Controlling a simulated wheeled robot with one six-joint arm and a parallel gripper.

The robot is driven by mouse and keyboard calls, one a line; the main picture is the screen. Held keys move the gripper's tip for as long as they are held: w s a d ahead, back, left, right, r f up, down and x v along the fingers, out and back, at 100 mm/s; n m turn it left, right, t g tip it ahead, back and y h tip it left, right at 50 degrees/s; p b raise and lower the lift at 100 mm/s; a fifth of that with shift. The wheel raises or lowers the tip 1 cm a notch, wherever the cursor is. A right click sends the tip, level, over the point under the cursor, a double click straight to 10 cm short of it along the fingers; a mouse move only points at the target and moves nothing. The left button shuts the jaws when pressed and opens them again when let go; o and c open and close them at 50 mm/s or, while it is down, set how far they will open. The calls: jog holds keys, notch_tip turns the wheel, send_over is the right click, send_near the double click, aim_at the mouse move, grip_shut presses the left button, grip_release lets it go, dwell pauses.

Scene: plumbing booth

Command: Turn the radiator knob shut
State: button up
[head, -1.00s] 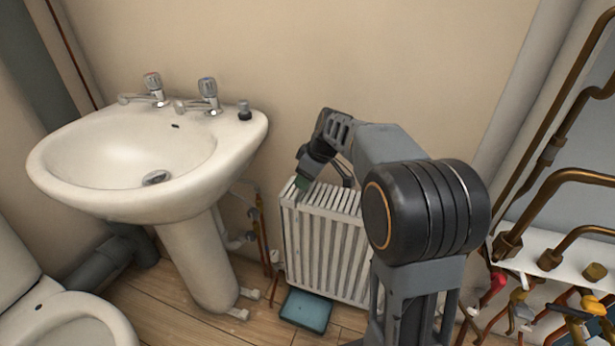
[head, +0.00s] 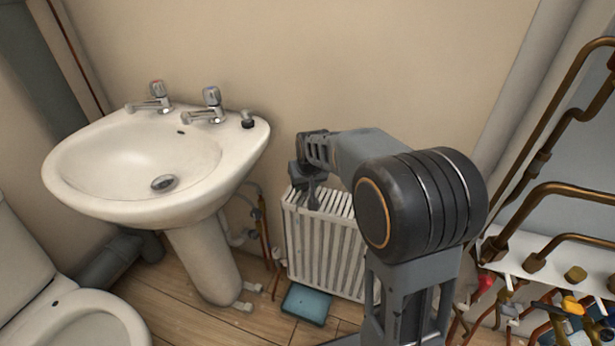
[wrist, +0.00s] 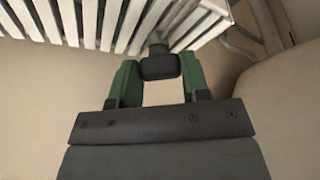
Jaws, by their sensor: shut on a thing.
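The white radiator (head: 325,250) stands against the wall right of the sink, and its slats fill the top of the wrist view (wrist: 90,22). The radiator knob (wrist: 160,67) is a dark, rounded block on a short grey stem at the radiator's end. My gripper (wrist: 160,76) has green fingers, one on each side of the knob, and is shut on it. In the head view my gripper (head: 308,198) points down at the radiator's top left end. The knob cannot be made out there. No mark on the knob shows how far it is turned.
The pedestal sink (head: 205,265) stands to the left, with thin pipes (head: 262,225) between it and the radiator. A blue tray (head: 307,303) lies on the floor before the radiator. A toilet (head: 80,315) is at lower left. Copper pipes (head: 560,190) fill the right side.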

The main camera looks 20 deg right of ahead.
jog(key=m+h, duration=0.1)
jog(key=m, duration=0.2)
jog(key=shift+a+m, duration=0.15)
jog(key=shift+m, duration=0.15)
jog(key=shift+m+g+h+b, duration=0.35)
jog(key=shift+m+h, duration=0.45)
jog(key=shift+m, duration=1)
jog(key=o, duration=0.9)
jog(key=shift+r, duration=0.1)
jog(key=p+v, duration=0.4)
jog(key=v, duration=0.9)
jog(key=shift+a+r, duration=0.15)
jog(key=shift+r, duration=0.15)
